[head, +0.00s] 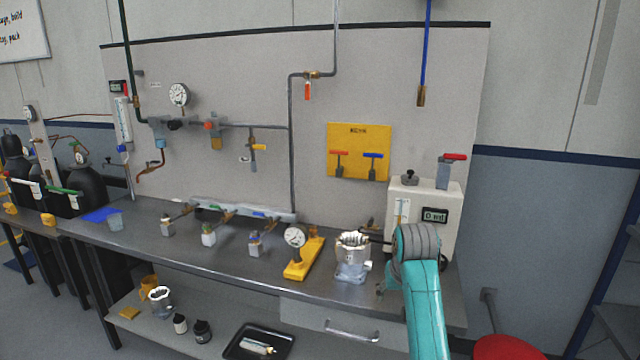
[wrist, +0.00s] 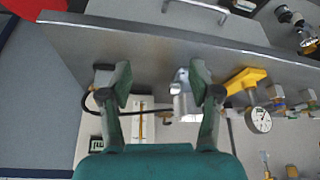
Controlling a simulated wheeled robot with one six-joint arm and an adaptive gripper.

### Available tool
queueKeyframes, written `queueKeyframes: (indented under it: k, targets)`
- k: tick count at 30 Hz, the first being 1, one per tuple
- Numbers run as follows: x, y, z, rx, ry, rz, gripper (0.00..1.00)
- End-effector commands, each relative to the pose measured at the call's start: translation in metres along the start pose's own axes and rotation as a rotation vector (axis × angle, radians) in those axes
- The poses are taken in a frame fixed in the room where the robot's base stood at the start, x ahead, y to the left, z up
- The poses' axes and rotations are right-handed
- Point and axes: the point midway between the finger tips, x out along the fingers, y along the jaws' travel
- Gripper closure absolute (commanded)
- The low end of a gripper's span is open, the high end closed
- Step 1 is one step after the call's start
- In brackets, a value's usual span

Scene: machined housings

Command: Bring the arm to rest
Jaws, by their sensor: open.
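My teal arm (head: 427,305) reaches over the right end of the bench in the head view, its grey wrist in front of the white test unit (head: 451,206). My gripper (wrist: 162,88) is open in the wrist view, with nothing between its fingertips. In the head view it is mostly hidden by the wrist. A machined metal housing (head: 352,262) stands on the bench just left of my wrist. In the wrist view the housing (wrist: 181,92) shows beside the right finger, partly covered by it; I cannot tell whether they touch.
A dark hose (wrist: 150,121) runs between the test unit and the housing, below the fingers. A yellow stand with a dial gauge (head: 301,258) is left of the housing. Several small valves stand farther left. A red round seat (head: 507,347) is by the bench's right end.

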Motion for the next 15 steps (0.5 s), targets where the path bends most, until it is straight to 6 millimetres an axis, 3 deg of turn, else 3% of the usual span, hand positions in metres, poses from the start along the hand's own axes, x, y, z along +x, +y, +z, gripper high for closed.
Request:
queueKeyframes:
  k: [8, 11, 15]
  targets:
    - [0.044, 0.001, 0.035, -0.004, 0.042, -0.003, 0.37]
    - [0.065, 0.002, 0.055, -0.006, 0.065, -0.004, 0.37]
    - [0.101, 0.003, 0.096, -0.01, 0.11, -0.007, 0.37]
